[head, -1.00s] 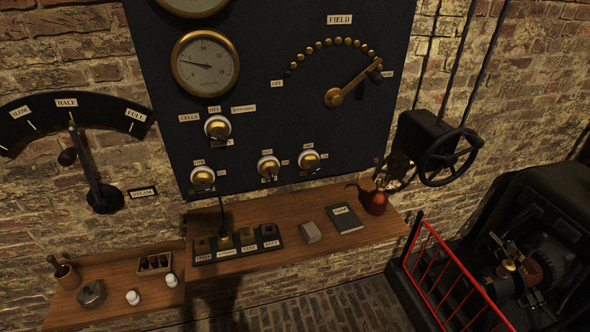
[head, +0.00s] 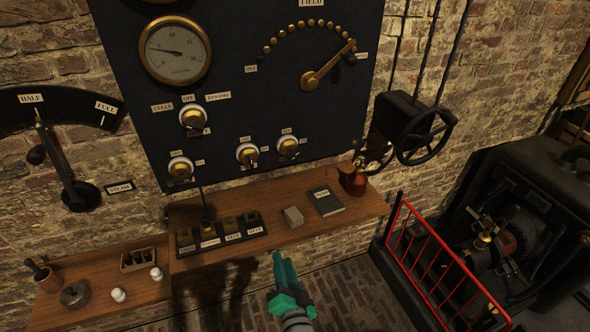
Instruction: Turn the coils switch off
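Three white-and-brass rotary switches sit along the bottom of the dark panel: a left one (head: 181,168), a middle one (head: 248,154) and a right one (head: 289,147). Each has an "OFF" label above and a small label at its side. Another rotary switch (head: 193,117) above them is marked "CELLS", "OFF" and "DYNAMO". I cannot read which switch is the coils one. My teal gripper (head: 284,261) is at the bottom middle, in front of and below the wooden shelf, apart from all switches. Its fingers lie close together in this view; the gap is unclear.
The wooden shelf (head: 270,209) under the panel holds a labelled switch block (head: 221,232), a grey block (head: 292,217), a dark book (head: 325,202) and a red-brown vessel (head: 354,181). A handwheel (head: 424,136) and red railing (head: 440,262) stand right. Brick floor is open.

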